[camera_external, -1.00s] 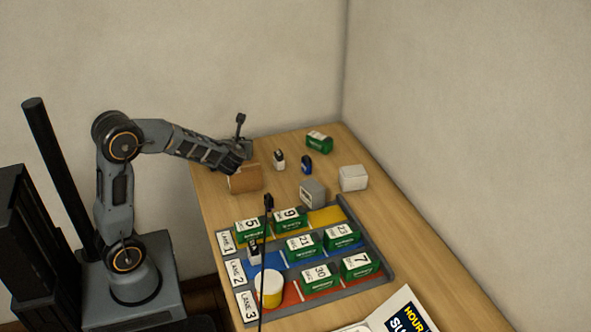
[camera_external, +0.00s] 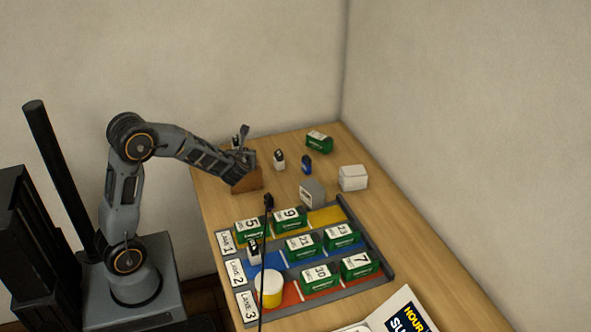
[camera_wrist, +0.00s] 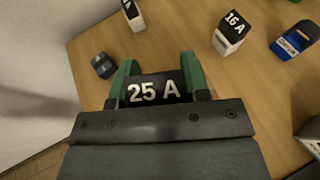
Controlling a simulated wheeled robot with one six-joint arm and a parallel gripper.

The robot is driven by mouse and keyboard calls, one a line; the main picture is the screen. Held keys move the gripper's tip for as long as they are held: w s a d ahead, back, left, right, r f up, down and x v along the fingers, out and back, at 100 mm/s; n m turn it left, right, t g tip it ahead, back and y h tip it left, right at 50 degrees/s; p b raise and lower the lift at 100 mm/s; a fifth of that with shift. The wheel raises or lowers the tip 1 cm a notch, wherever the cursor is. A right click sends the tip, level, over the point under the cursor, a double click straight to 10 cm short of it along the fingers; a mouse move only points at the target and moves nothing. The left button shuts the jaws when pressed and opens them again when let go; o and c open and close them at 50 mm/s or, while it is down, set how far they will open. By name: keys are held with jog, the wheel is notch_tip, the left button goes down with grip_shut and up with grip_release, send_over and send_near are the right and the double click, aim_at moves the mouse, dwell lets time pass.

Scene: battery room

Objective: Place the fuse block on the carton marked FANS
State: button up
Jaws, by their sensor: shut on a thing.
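The fuse block (camera_wrist: 155,89), black on top and marked 25 A, sits between the green fingertips of my gripper (camera_wrist: 156,78) in the wrist view. The gripper is shut on it. In the external view my gripper (camera_external: 243,163) is low at the back left of the table, beside or over a brown box (camera_external: 247,183), and partly hides it. I cannot tell whether they touch. No FANS marking is readable, so I cannot confirm which box is that carton.
A fuse block marked 16 A (camera_wrist: 232,32) and a blue block (camera_wrist: 293,39) stand to the right. A grey box (camera_external: 312,192), a white box (camera_external: 353,178) and a green pack (camera_external: 319,142) stand farther right. The lane tray (camera_external: 388,272) with several green packs lies in front.

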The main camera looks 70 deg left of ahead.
jog(key=o, duration=1)
jog(key=shift+c, duration=0.2)
jog(key=shift+r, duration=0.1)
